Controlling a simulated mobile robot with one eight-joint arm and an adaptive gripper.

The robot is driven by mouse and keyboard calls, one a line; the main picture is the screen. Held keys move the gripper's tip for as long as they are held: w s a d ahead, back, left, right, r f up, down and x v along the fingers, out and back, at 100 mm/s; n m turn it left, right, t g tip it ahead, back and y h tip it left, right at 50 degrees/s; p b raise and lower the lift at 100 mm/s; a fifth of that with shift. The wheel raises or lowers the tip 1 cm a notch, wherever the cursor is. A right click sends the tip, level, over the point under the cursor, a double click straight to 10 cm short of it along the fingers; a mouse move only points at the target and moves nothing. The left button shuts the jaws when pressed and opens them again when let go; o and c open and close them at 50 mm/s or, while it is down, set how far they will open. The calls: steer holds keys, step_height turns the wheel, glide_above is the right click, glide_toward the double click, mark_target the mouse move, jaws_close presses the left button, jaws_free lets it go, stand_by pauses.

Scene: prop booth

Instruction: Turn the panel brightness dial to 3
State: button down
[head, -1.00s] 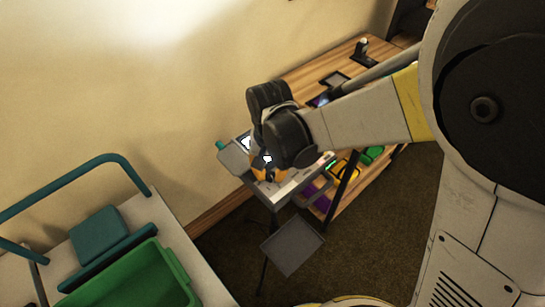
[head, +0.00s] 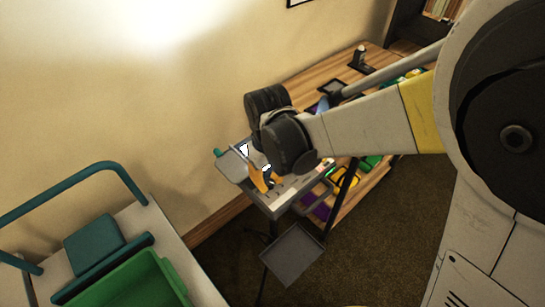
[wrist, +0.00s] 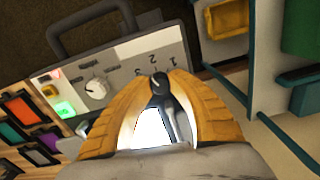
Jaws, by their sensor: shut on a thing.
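The grey control panel (wrist: 120,72) has the printed figures 1, 2 and 3 beside a dark dial (wrist: 160,83). The two orange fingers of my gripper (wrist: 161,77) are shut on this dial from both sides. The fingers cover part of it, so its pointer setting cannot be read. A separate white knob (wrist: 96,88) stands free to the left on the same panel. In the head view my gripper (head: 263,180) reaches down onto the panel (head: 290,190), and the arm hides most of the contact.
A green-lit button (wrist: 64,108) sits left of the white knob. A dark handle (wrist: 85,22) rises from the panel's edge. In the head view a wooden shelf (head: 300,85) stands behind, and a green bin (head: 140,280) rests on a cart at lower left.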

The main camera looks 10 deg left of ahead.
mark_target(269, 181)
steer(key=shift+n, duration=2.2)
steer(key=c, duration=1.2)
jaws_free()
step_height(269, 181, up, 12)
